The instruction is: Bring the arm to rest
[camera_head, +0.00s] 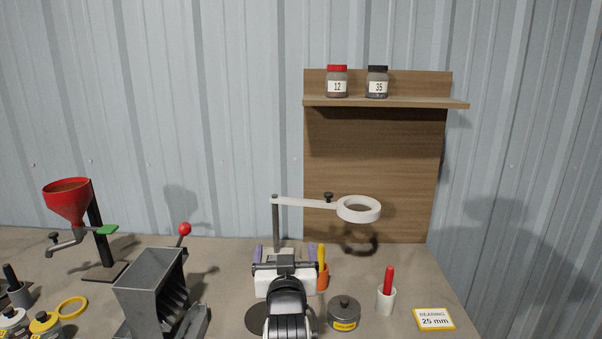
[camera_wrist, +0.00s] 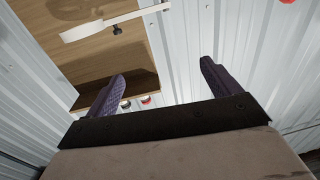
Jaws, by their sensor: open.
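My gripper (camera_head: 285,253) is raised over the middle of the workbench in the head view, seen from behind, with its two purple fingers spread on either side. In the wrist view my gripper (camera_wrist: 158,80) is open, with nothing between its fingers. Behind them the wrist view shows the wall, the wooden board and part of the white ring arm. My arm and wrist hide part of the bench and the base of the stand.
A white ring on a stand (camera_head: 358,209) reaches right, close to my gripper. An orange cup (camera_head: 323,277), a grey tin (camera_head: 343,314) and a white cup (camera_head: 386,300) stand right of my arm. A grey hopper (camera_head: 150,295) and a red funnel (camera_head: 70,204) stand left.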

